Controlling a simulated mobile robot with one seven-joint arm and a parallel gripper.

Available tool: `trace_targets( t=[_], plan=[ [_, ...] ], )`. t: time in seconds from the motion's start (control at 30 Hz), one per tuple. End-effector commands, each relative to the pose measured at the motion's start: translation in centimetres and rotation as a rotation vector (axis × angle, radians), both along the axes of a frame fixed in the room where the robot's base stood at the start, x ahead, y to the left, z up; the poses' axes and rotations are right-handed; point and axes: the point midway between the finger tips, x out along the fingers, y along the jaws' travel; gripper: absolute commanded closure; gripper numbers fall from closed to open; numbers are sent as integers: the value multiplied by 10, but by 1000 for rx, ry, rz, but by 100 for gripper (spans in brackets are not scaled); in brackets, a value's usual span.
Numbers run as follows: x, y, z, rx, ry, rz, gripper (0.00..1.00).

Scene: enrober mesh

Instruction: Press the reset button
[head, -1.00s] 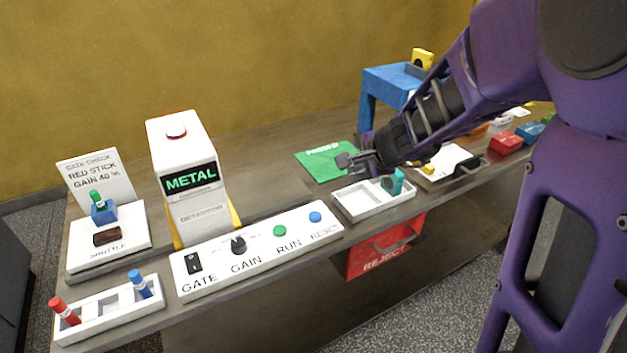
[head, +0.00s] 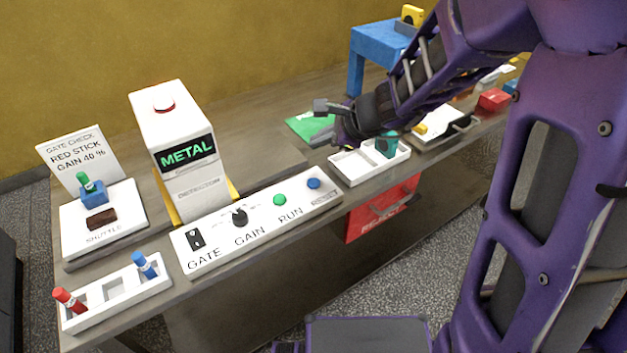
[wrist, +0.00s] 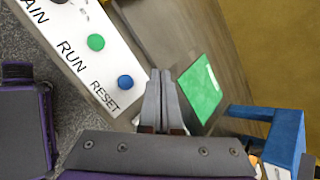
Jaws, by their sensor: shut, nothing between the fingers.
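The blue reset button (head: 313,183) sits at the right end of the white control panel (head: 185,268), above the printed word RESET. It also shows in the wrist view (wrist: 125,82), left of my fingertips. My gripper (head: 324,107) is shut and empty. In the head view it is up and behind the button, near the green mat; in the wrist view its closed fingers (wrist: 160,74) point past the right side of the button, apart from it.
The green run button (head: 280,200), gain knob (head: 239,216) and gate switch (head: 195,240) share the panel. The detector (head: 172,130) reads METAL. A white tray (head: 345,180) stands right of the panel, with a red reject bin (head: 365,225) below. A blue stand (head: 375,45) is behind.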

Motion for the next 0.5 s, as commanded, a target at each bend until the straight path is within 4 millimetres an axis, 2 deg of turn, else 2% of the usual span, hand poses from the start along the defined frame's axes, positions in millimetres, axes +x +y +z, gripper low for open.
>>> trace_targets(
  t=[0.17, 0.5],
  plan=[
    [0, 0, -14, 0, 4, 0, 100],
    [0, 0, -68, -2, 1, -1, 100]
  ],
)
